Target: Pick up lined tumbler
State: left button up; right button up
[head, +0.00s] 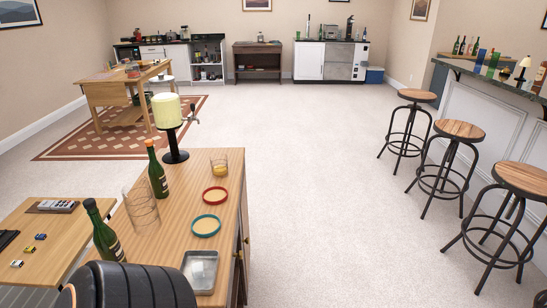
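A clear glass tumbler with thin lines around it (142,209) stands on the left part of the wooden cabinet top (180,222) in the head view. It is beside two green bottles, one behind it (157,172) and one in front (104,236), and looks empty. A smaller glass with amber liquid (219,162) stands at the far right of the same top. Neither of my grippers is in view. A black ribbed shape at the bottom left covers the near part of the cabinet.
A drink dispenser (168,115) stands at the cabinet's far end. A red dish (215,195), a teal dish (206,226) and a metal tray (200,271) line its right side. A low table (60,225) adjoins on the left. Open carpet (330,190) lies right, before the stools (459,132).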

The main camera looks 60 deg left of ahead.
aim_at(220, 166)
jog(key=i+l+u, duration=0.25)
jog(key=i, duration=0.3)
jog(key=i+l+u, duration=0.25)
jog(key=i, duration=0.25)
jog(key=i+j+u, duration=0.1)
jog(key=i+u, duration=0.45)
jog(key=u, duration=0.25)
jog(key=i+u, duration=0.4)
jog(key=k, duration=0.1)
